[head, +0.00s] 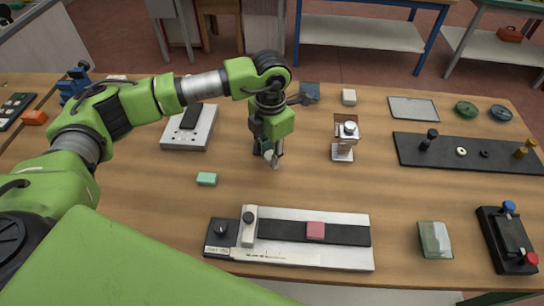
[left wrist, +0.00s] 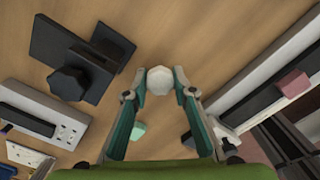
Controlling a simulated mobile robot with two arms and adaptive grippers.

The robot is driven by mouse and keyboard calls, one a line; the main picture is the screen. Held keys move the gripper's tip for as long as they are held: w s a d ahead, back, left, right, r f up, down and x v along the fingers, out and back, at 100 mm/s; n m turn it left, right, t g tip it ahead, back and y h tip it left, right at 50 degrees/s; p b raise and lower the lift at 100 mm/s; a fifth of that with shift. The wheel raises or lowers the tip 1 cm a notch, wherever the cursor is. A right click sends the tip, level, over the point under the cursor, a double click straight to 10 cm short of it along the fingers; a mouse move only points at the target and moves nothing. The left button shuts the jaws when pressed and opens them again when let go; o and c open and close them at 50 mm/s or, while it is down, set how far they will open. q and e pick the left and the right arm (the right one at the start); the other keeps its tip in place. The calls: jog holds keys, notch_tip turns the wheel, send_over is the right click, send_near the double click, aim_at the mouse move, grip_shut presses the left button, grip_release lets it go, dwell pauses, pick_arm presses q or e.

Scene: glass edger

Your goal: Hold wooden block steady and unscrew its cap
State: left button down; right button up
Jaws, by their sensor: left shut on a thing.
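My left gripper (head: 272,160) hangs over the middle of the table, fingers pointing down. In the left wrist view (left wrist: 159,93) its fingertips are shut on a pale, many-sided piece (left wrist: 160,80). I see the piece end-on; in the head view the fingers mostly cover it. I cannot tell whether it is the cap or part of the block. To its right stands a silver fixture (head: 344,152) with a round knob and a brown wooden-looking part behind. A small cream block (head: 348,97) lies farther back. My right gripper is out of view.
A green eraser-like block (head: 207,179) lies left of the gripper. A power strip (head: 190,130) is behind left. A long white fixture with a pink block (head: 315,231) lies in front. A black plate with pegs (head: 460,160) is at right. Wood between them is clear.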

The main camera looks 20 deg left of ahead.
pick_arm(q)
jog(key=shift+w+f, duration=0.25)
notch_tip(320, 180, down, 2)
jog(key=shift+f+p, duration=0.1)
jog(key=shift+p, duration=0.95)
jog(key=shift+w+f, duration=0.1)
jog(key=shift+f, duration=0.45)
jog(key=shift+f, duration=0.1)
jog(key=shift+f, duration=0.15)
jog(key=c, duration=2)
grip_release()
jog(key=shift+o, duration=0.2)
